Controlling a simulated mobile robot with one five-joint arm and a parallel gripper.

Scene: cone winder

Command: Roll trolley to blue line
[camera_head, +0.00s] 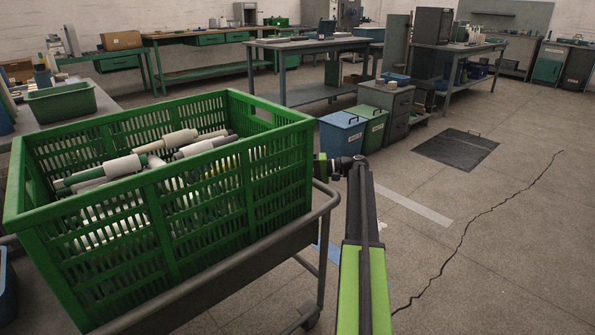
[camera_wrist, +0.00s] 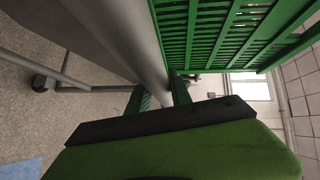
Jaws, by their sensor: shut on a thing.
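The trolley is a grey tubular-framed cart with its top rail (camera_head: 327,205) and a caster (camera_head: 309,319) showing at the left of the head view. It carries a large green slatted crate (camera_head: 215,230) filled with yarn cones. My gripper (camera_head: 322,168) is at the crate's right corner, partly hidden there. In the wrist view, the fingers of my gripper (camera_wrist: 160,97) are closed around the grey rail (camera_wrist: 145,50). A blue floor marking (camera_head: 331,253) shows partly behind the trolley frame and my arm. A blue patch also lies on the floor in the wrist view (camera_wrist: 20,169).
A white floor stripe (camera_head: 415,207), a long floor crack (camera_head: 470,222) and a dark floor hatch (camera_head: 457,148) lie to the right. Blue (camera_head: 341,135) and green (camera_head: 372,126) lidded bins stand ahead. A bench (camera_head: 100,105) is close at left. Floor at right is open.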

